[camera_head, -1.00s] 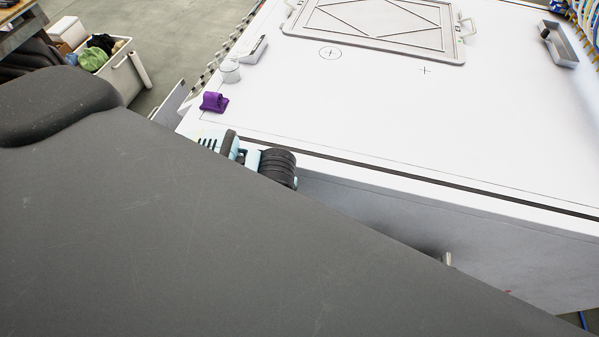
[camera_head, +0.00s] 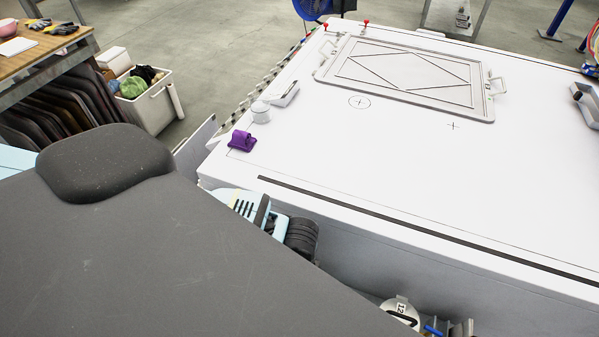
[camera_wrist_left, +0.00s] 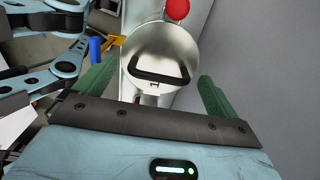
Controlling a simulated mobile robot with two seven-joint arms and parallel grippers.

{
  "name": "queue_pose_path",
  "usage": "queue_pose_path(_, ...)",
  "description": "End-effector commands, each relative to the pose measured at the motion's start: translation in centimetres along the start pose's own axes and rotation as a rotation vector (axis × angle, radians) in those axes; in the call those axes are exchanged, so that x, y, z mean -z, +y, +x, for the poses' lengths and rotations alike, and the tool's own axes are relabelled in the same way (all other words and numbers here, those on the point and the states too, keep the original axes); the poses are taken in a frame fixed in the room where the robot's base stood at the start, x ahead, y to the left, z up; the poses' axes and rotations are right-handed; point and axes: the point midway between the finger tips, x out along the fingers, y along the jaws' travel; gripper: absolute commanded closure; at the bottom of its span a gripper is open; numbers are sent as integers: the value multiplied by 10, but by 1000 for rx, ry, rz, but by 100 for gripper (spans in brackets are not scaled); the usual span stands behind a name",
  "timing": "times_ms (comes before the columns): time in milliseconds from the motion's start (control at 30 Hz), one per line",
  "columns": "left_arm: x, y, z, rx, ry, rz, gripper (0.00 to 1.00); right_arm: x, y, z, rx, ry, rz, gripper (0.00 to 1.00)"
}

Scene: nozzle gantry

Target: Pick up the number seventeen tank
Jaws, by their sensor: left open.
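A silver round tank (camera_head: 389,307) stands low beside the white table's front side, at the bottom of the head view. In the left wrist view, a round metal tank (camera_wrist_left: 185,45) with a black handle (camera_wrist_left: 160,72) lies ahead, between the lines of my fingers. My left gripper (camera_wrist_left: 153,88) has its green fingers spread apart, with nothing held. The tank's number does not show there.
The white table (camera_head: 400,160) carries a metal frame plate (camera_head: 410,78), a purple item (camera_head: 242,141) and a small clear cup (camera_head: 261,112).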

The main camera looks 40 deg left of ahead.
Motion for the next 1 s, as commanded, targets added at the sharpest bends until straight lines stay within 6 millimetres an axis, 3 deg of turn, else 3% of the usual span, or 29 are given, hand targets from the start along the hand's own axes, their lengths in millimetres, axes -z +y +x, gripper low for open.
queue_pose_path(100,0,0,9,0,0,1,4,-2,0,0,1,-4,0,100)
queue_pose_path(367,0,0,10,1,1,1,7,-1,1,0,1,-2,-6,100)
queue_pose_path(1000,0,0,9,2,1,0,90,-1,3,0,1,-1,-11,100)
